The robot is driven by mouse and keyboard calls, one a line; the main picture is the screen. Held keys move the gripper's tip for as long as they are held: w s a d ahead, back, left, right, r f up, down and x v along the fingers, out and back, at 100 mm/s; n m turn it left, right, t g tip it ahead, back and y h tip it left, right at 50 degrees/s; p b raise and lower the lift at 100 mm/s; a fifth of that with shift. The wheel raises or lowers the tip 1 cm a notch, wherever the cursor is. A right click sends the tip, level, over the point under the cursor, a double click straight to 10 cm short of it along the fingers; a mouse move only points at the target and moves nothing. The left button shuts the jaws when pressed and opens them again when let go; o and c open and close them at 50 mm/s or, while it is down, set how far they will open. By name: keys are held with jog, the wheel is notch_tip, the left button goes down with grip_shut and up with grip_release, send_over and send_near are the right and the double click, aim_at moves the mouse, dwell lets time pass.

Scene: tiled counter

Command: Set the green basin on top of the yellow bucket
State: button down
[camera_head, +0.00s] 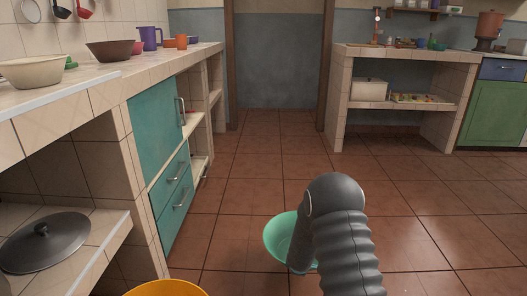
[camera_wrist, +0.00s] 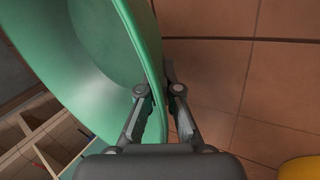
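The green basin (camera_head: 281,238) shows in the head view beyond my arm, which hides its right part. It appears tilted, with its open side partly toward the camera. In the wrist view the basin (camera_wrist: 98,45) fills the upper left, and its rim runs between my two fingers. My gripper (camera_wrist: 160,85) is shut on that rim, one finger on each side. The yellow bucket (camera_head: 166,288) shows only as a strip of its top at the bottom edge of the head view, left of the basin. A yellow piece of it (camera_wrist: 302,168) shows at the lower right of the wrist view.
A tiled counter (camera_head: 108,95) with teal cupboards runs along the left, bearing a cream bowl (camera_head: 32,72), a brown bowl (camera_head: 110,50) and a purple jug (camera_head: 149,38). A lidded dark pan (camera_head: 45,243) sits on its lower shelf. The tiled floor (camera_head: 430,200) is clear at right.

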jog(key=shift+d+r+m, duration=0.35)
jog(key=shift+d+m, duration=0.05)
jog(key=s+d+r+m+h, duration=0.1)
jog(key=d+r+m, duration=0.1)
jog(key=d+m, duration=0.1)
jog(key=s+d+r+m+g+h+p, duration=0.1)
jog(key=shift+s+d+r+m+h, duration=0.2)
jog(key=shift+s+d+m+h, duration=0.1)
jog(key=shift+s, duration=0.05)
jog(key=s+a+r+m+g+h+p, duration=0.2)
jog(key=s+r+m+g+p, duration=0.3)
jog(key=s+r+m, duration=0.5)
notch_tip(320, 180, up, 2)
jog(key=s+a+p, duration=0.1)
jog(key=s, duration=0.2)
jog(key=shift+r, duration=0.25)
